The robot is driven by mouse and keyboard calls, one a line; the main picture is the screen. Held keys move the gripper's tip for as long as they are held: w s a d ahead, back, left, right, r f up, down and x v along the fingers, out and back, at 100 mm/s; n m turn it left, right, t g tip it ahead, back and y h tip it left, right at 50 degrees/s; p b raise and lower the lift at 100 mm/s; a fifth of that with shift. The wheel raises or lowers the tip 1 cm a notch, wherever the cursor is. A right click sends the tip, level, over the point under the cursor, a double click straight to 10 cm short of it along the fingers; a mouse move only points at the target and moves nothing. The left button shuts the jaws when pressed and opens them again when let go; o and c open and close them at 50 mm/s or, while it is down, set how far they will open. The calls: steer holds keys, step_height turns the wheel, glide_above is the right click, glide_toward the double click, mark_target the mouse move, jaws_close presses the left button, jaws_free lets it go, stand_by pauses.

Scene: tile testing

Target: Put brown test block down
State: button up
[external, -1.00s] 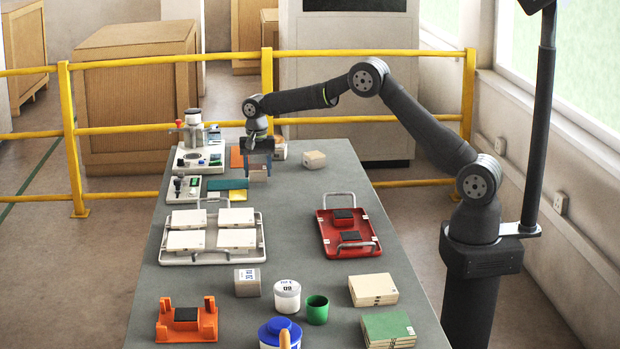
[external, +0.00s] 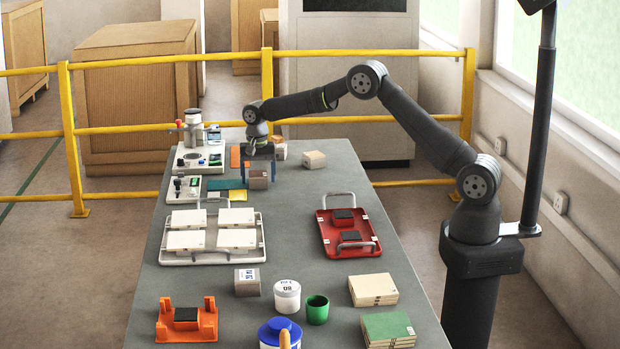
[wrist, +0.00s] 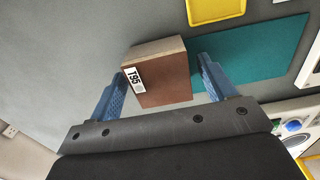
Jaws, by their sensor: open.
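The brown test block (wrist: 158,82) has a reddish-brown face, a paler side and a white label reading T95. In the wrist view it sits between the two blue fingers of my gripper (wrist: 160,66), with a gap at its right side and a narrow one at its left. My gripper is open around it. In the external view my gripper (external: 258,164) is low over the grey table, and the block (external: 258,180) shows between the fingers. The block appears to rest on the table beside a teal mat (wrist: 255,55); its underside is hidden.
A yellow tray (wrist: 215,10) lies near the teal mat. Test instruments (external: 185,188) stand to the left. Other blocks (external: 314,159) are to the right and behind. A white tray (external: 180,258) and a red tray (external: 330,228) stand nearer the camera, with bare table between them.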

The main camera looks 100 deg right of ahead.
mark_target(258, 173)
step_height(258, 173, up, 12)
stand_by(0.4)
step_height(258, 173, down, 12)
steer(key=shift+r, duration=1.7)
